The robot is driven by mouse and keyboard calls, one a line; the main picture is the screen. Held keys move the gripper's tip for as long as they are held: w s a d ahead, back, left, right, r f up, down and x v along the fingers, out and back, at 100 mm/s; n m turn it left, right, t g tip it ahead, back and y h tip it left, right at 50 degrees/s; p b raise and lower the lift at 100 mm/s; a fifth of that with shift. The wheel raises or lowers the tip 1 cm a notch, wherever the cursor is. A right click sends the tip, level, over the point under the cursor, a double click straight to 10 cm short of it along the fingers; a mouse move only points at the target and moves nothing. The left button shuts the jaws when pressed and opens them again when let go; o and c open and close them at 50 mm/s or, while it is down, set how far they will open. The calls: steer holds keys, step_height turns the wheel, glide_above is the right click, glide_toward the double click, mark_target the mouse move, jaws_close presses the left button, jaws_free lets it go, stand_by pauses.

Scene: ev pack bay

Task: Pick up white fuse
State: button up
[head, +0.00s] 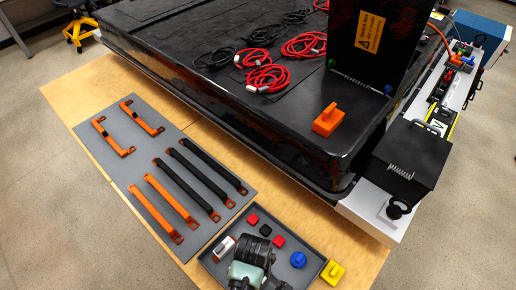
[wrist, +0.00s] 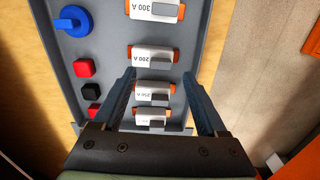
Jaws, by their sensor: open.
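Several white fuses with orange ends lie in a row in a grey tray (wrist: 188,38). In the wrist view they include a 300 A fuse (wrist: 155,9), a 200 A fuse (wrist: 153,54), a fuse that seems marked 250 A (wrist: 153,88) and another (wrist: 150,114) nearest my gripper's body. One white fuse (head: 223,248) shows in the head view. My gripper (wrist: 158,74) is open and empty, its fingers on either side of the nearer fuses. I cannot tell its height above them. In the head view, my gripper hides part of the tray (head: 312,240).
A blue knob (wrist: 75,20) and red (wrist: 84,67) and black blocks (wrist: 91,91) lie left of the fuses. Orange and black bars lie on a grey mat (head: 140,165). A yellow part (head: 332,272) stands beside the tray. The large black battery pack (head: 250,110) borders the bench.

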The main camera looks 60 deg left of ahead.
steer(key=shift+d+f, duration=0.1)
steer(key=shift+f, duration=1.8)
steer(key=shift+c, duration=0.2)
jaws_close()
